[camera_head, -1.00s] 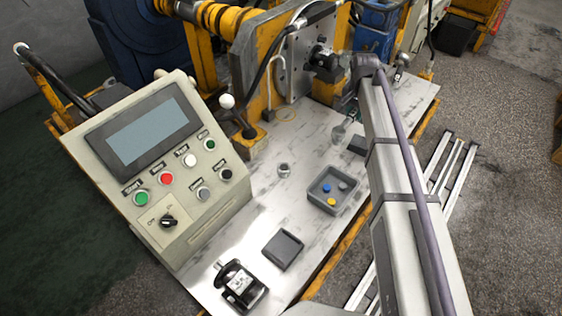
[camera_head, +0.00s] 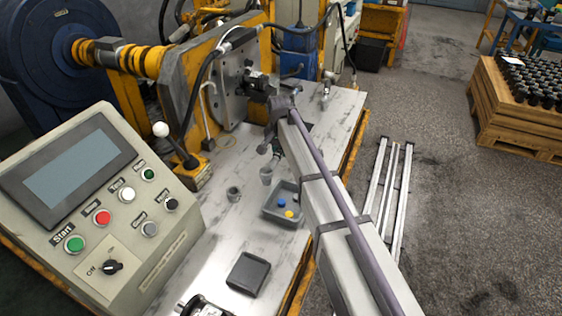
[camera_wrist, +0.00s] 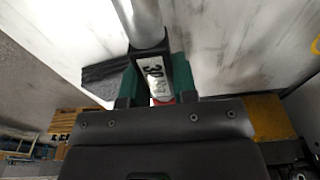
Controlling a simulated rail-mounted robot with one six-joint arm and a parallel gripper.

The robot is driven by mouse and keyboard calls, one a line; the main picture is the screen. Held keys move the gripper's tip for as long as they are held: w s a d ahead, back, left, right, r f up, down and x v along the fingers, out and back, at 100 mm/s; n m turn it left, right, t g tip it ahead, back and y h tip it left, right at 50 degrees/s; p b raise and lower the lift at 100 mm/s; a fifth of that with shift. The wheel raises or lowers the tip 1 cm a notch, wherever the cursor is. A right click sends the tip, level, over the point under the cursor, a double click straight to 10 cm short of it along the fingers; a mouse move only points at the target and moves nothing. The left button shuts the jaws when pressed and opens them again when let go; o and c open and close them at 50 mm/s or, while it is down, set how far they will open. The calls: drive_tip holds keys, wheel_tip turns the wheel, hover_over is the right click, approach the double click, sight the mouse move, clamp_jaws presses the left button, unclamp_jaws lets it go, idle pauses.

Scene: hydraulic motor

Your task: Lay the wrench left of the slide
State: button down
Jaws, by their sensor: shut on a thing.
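The wrench (camera_wrist: 141,22) fills the upper middle of the wrist view: a bright round metal shaft and a dark handle with a white label reading "30" and more. My gripper (camera_wrist: 154,82) is shut on that handle, with green surfaces on both sides of it. In the head view my gripper (camera_head: 275,150) is over the far part of the metal bench top (camera_head: 205,245), mostly hidden by my arm; the wrench is hard to make out there. I cannot tell for sure which part is the slide. A dark block (camera_wrist: 103,76) lies left of the wrench in the wrist view.
A grey tray (camera_head: 270,213) with blue and yellow pieces stands below my gripper in the picture, partly behind my arm. A small grey cup (camera_head: 233,194) and a dark flat box (camera_head: 248,273) are nearby. The control panel (camera_head: 100,200) bounds the bench left, a motor plate (camera_head: 228,97) behind.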

wheel_tip(320, 180, down, 3)
drive_tip(key=shift+r+b, duration=0.2)
drive_tip(key=shift+b, duration=0.35)
drive_tip(key=shift+r+p, duration=0.25)
drive_tip(key=shift+p, duration=0.05)
drive_tip(key=shift+f, duration=0.15)
drive_tip(key=c, duration=0.9)
unclamp_jaws()
